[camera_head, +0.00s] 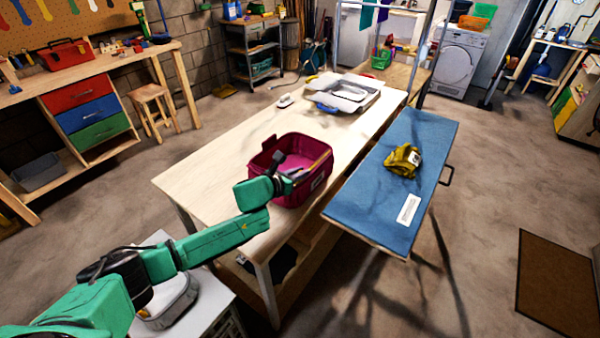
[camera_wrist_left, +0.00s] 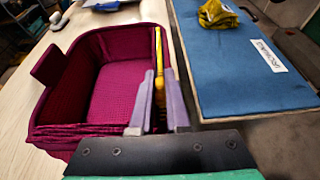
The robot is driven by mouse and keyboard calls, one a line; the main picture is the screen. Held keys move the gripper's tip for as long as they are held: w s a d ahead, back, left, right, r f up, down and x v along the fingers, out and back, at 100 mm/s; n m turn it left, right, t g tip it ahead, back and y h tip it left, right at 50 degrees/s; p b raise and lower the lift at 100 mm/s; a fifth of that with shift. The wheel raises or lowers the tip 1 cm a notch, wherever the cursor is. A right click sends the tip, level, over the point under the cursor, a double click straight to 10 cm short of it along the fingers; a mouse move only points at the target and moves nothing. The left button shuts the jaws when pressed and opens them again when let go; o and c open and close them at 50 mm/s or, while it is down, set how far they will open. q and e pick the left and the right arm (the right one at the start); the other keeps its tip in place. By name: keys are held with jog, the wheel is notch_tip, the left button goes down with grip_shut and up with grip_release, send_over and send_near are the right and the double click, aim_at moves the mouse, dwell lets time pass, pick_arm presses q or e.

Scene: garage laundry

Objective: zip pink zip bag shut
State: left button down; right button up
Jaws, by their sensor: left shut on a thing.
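The pink zip bag (camera_head: 300,198) is a deep magenta, box-shaped bag on the wooden table. It stands open, and its quilted inside shows in the left wrist view (camera_wrist_left: 118,90). A yellow zip strip (camera_wrist_left: 159,50) runs along its right rim. My left gripper (camera_head: 291,175) is over the near part of the bag. In the left wrist view, its fingers (camera_wrist_left: 160,105) are on either side of the yellow zip at the right rim and shut on it. The zip pull itself is hidden between the fingers. My right gripper is not in view.
The table (camera_head: 205,180) is clear left of the bag. A grey and white tray (camera_head: 350,93) stands at its far end. A blue-topped board (camera_head: 385,205) with a yellow cloth (camera_head: 403,160) is close on the right. A workbench (camera_head: 90,72) stands at the left.

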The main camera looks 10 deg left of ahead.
pick_arm(q)
jog(key=c, duration=0.9)
grip_release()
jog(key=b+v, duration=0.2)
jog(key=v, duration=1.2)
jog(key=shift+s+a+b, duration=0.15)
jog(key=shift+s+b, duration=0.1)
jog(key=shift+b, duration=0.15)
jog(key=shift+f, duration=0.1)
